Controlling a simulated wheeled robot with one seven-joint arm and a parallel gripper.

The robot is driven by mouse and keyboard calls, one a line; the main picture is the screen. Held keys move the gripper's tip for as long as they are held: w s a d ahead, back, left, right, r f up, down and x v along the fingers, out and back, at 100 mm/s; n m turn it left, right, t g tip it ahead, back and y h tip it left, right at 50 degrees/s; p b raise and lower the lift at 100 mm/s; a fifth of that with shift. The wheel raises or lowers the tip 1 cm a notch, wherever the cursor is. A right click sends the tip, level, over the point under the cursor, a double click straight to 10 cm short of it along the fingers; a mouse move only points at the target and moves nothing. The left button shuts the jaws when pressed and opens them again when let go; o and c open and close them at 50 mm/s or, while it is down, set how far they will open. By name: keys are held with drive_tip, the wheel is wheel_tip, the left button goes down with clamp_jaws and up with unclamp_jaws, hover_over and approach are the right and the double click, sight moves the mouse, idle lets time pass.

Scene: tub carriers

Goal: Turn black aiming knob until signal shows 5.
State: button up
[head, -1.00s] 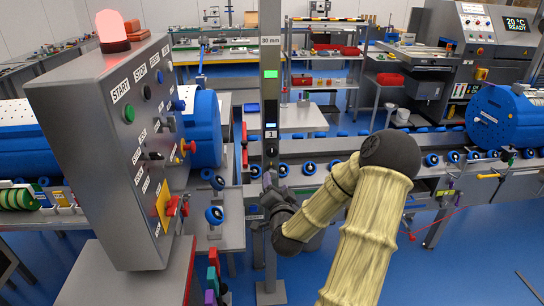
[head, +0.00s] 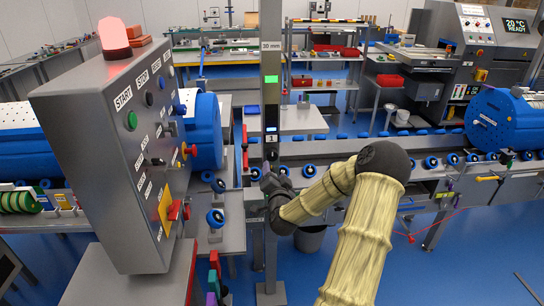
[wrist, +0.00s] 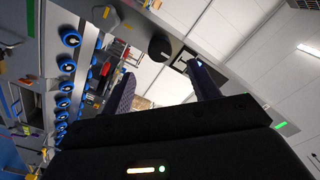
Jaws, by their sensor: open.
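The black aiming knob (head: 271,153) is on the front of the grey upright post, below a small display (head: 271,112). A small label under the display seems to read 1; the signal value itself is too small to read. In the wrist view a round black knob (wrist: 160,46) shows beyond my fingers, roughly between their tips and apart from them. My gripper (wrist: 161,73) is open and empty, with a gap between its two dark fingers. In the head view my gripper (head: 270,181) is at the post, just below the knob, its fingers partly hidden.
A grey control box (head: 118,150) with buttons and a lit red lamp stands at left. A conveyor with blue rollers (head: 309,169) runs behind the post. A blue drum (head: 500,118) is at right. Blue floor lies open at lower right.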

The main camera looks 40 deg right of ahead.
sight(272, 158)
drive_tip(key=p+x, duration=0.2)
drive_tip(key=x, duration=0.6)
drive_tip(key=shift+w, duration=0.3)
drive_tip(key=shift+w+d, duration=0.3)
drive_tip(key=shift+d, duration=0.4)
drive_tip(key=shift+a, duration=0.15)
drive_tip(key=c, duration=1)
drive_tip(key=shift+o, duration=0.2)
drive_tip(key=shift+f, duration=0.1)
